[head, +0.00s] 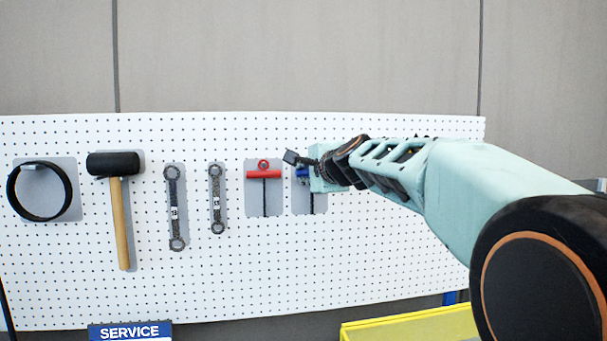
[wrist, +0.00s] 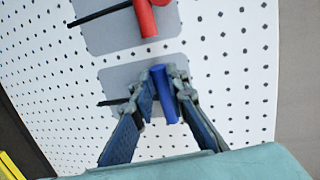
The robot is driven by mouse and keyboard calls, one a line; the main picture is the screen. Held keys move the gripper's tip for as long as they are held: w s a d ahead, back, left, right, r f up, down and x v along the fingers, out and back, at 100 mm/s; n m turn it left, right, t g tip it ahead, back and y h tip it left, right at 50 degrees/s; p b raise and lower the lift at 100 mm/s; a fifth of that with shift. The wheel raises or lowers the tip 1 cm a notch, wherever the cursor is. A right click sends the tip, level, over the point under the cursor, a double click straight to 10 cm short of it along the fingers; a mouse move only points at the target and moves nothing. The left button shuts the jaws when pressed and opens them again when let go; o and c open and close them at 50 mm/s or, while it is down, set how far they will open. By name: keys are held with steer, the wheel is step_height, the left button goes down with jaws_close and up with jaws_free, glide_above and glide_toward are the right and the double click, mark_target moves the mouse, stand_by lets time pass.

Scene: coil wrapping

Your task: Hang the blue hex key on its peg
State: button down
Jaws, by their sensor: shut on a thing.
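The blue hex key (wrist: 166,105) has a blue handle and a thin black shaft. My gripper (wrist: 161,98) is shut on its handle in the wrist view, with a finger on each side. The key is right in front of a grey outline patch (wrist: 110,82) on the white pegboard. In the head view my gripper (head: 303,166) covers much of the blue handle (head: 301,173), and the black shaft hangs below it over the rightmost grey patch (head: 310,206). The peg is hidden, and I cannot tell whether the key touches it.
A red hex key (head: 263,173) hangs close on the left. Two wrenches (head: 175,207), (head: 216,198), a black-headed hammer (head: 119,205) and a black ring (head: 12,196) hang farther left. The pegboard (head: 400,260) is bare on the lower right. A yellow edge (head: 410,326) shows below.

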stand_by(0.4)
steer(key=c, duration=1.8)
jaws_free()
